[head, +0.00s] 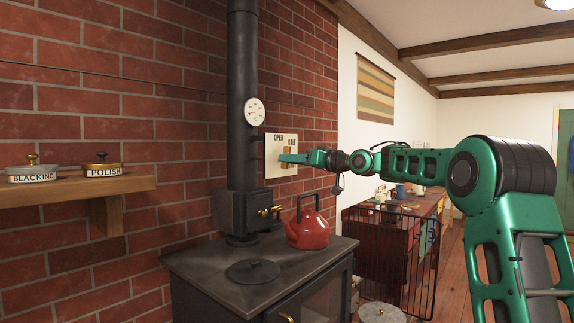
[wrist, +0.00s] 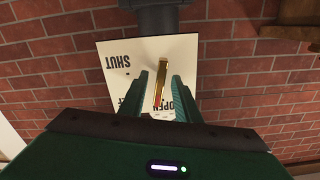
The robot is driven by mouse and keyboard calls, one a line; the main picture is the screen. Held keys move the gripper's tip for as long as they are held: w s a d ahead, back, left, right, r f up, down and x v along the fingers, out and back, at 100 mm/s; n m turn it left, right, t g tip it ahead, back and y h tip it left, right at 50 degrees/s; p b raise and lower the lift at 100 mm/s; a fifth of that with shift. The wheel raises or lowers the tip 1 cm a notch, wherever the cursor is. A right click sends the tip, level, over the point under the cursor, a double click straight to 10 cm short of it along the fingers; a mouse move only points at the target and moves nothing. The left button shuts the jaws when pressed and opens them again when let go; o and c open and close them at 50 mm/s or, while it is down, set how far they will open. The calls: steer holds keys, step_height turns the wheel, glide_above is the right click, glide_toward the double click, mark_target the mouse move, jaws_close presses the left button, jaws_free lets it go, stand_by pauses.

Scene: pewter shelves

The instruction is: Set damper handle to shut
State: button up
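The damper handle (wrist: 162,80) is a slim brass bar with a red end, on a cream plate (wrist: 120,52) by the stove pipe. In the wrist view the plate is upside down, with SHUT at the left and OPEN at the bottom. The red end lies between the partly hidden HALF and OPEN, nearer OPEN. My gripper (wrist: 161,78) is open, one finger on each side of the handle; the left finger is close, and contact is unclear. In the head view the plate (head: 271,168) is partly covered by my gripper (head: 285,158).
A black stove (head: 215,268) stands below, with a red kettle (head: 307,230) on top and a dark pipe (head: 243,100) left of the plate. A brick wall lies behind. A shelf (head: 130,185) with two labelled tins is at left; a wire guard (head: 400,255) is at right.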

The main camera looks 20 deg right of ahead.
steer(key=shift+w+a, duration=0.2)
steer(key=shift+w, duration=0.05)
jaws_close()
steer(key=shift+w+d+f+m, duration=0.1)
steer(key=shift+f+m, duration=0.05)
steer(key=shift+m, duration=2.4)
steer(key=shift+d+f+m, duration=0.15)
steer(key=shift+m, duration=2.45)
steer(key=shift+w+d+f+m, duration=0.1)
steer(key=shift+f+m, duration=0.05)
steer(key=shift+m, duration=2.4)
steer(key=shift+f, duration=0.1)
jaws_free()
steer(key=shift+s+a+r, duration=0.1)
steer(key=shift+r, duration=0.1)
